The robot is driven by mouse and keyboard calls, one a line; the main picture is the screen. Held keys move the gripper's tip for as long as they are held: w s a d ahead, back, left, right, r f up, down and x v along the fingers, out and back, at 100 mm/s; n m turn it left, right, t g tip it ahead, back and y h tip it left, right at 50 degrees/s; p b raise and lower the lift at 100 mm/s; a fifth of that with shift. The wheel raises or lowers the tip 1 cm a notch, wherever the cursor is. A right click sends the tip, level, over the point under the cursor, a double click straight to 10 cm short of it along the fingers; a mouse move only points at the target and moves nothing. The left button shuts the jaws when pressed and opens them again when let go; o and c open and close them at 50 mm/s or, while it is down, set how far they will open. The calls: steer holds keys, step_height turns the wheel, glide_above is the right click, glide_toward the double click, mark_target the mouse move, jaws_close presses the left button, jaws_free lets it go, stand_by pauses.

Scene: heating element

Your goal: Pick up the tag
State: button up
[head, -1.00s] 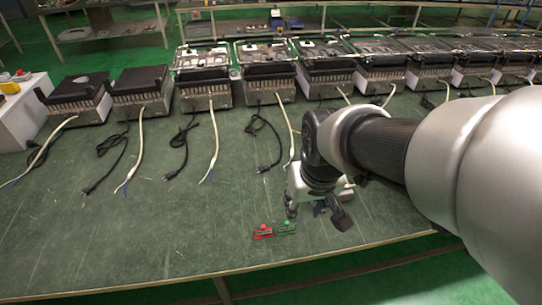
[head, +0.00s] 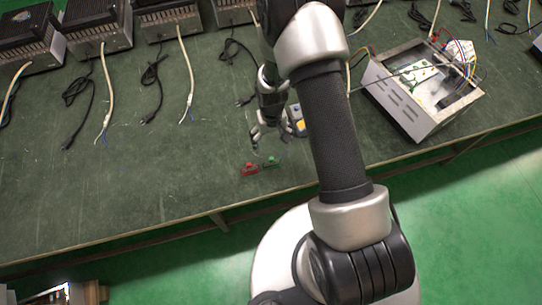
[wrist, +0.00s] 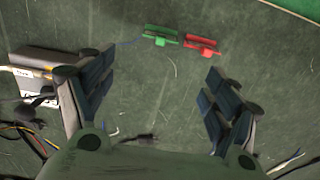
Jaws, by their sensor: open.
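Two small tags lie side by side on the green table near its front edge. The red tag (head: 250,169) is on the left in the head view, and the green tag (head: 271,161) is just right of it. In the wrist view the green tag (wrist: 161,36) is left and the red tag (wrist: 201,44) is right. Both lie beyond my fingertips, roughly between the finger lines. My gripper (head: 268,137) is open and empty above the table, a little behind the tags in the head view; its spread fingers also show in the wrist view (wrist: 157,88).
An open metal housing with wires (head: 422,88) stands right of my arm. A yellow and grey device (head: 298,120) sits beside my gripper. Black heater units (head: 97,25) with loose cables line the back. The table's front left is clear.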

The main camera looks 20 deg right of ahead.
mark_target(271, 158)
step_height(271, 158, down, 17)
steer(key=b, duration=0.5)
steer(key=shift+s+r, duration=0.1)
steer(key=shift+s, duration=0.05)
steer(key=shift+r, duration=0.1)
steer(key=shift+c, duration=0.4)
jaws_close()
stand_by(0.4)
